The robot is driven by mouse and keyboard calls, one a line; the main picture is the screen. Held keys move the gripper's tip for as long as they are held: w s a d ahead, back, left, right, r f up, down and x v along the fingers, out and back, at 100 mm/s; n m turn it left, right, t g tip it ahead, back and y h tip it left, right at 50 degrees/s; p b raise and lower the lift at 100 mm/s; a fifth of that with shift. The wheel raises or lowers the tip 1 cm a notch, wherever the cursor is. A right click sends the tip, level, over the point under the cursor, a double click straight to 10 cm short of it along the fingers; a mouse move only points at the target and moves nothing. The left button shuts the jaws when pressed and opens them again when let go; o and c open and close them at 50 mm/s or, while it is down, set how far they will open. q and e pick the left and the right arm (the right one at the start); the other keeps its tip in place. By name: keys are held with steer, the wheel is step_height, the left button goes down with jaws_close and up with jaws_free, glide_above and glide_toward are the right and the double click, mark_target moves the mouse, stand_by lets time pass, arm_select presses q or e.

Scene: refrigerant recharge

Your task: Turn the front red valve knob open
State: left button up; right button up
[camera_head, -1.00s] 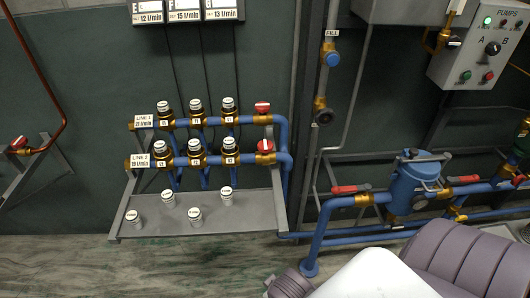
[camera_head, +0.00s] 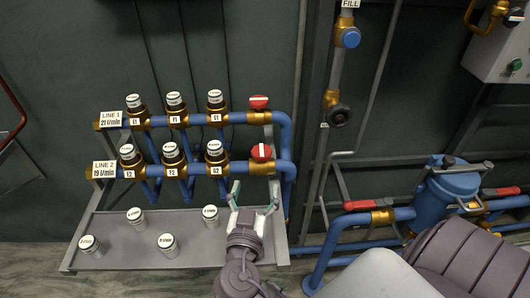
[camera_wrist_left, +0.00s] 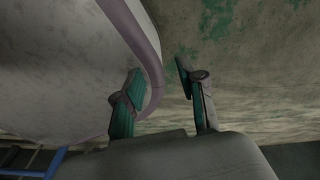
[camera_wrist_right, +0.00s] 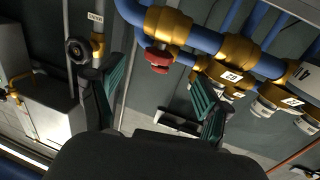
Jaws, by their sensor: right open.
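The front red valve knob (camera_head: 261,152) has a white bar on top and sits on the brass valve at the right end of the LINE 2 pipe. A second red knob (camera_head: 259,102) sits behind it on LINE 1. My right gripper (camera_head: 254,190) is open and empty, just below the front knob in the head view and apart from it. In the right wrist view a red knob (camera_wrist_right: 158,60) shows beyond and between the open fingers (camera_wrist_right: 158,95). My left gripper (camera_wrist_left: 160,70) is open and empty in its wrist view, and out of the head view.
Loose white-capped pieces (camera_head: 166,243) stand on the grey shelf (camera_head: 125,260). A vertical pipe with a dark handwheel (camera_head: 339,115) and a blue filter housing (camera_head: 445,190) are at right.

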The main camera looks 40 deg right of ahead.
mark_target(262, 156)
steer(key=shift+w+f, duration=0.15)
steer(key=shift+w+d+r+p, duration=0.25)
steer(key=shift+w+d+p, duration=0.1)
steer(key=shift+w+d, duration=0.25)
steer(key=shift+w+d+r+p, duration=0.25)
steer(key=shift+w+d+p, duration=0.15)
steer(key=shift+w, duration=0.25)
steer(key=p+x, duration=0.2)
steer(key=x, duration=0.5)
steer(key=shift+w+d, duration=0.1)
steer(key=shift+d, duration=0.05)
steer(key=shift+w+d+f, duration=0.15)
steer(key=shift+w+d, duration=0.15)
steer(key=shift+d, duration=0.05)
steer(key=shift+c, duration=1.2)
steer(key=c, duration=0.9)
arm_select(q)
steer(key=r, duration=0.1)
steer(key=s+r, duration=0.1)
steer(key=shift+a+r, duration=0.35)
arm_select(e)
steer(key=shift+t, duration=0.3)
steer(key=shift+c, duration=0.2)
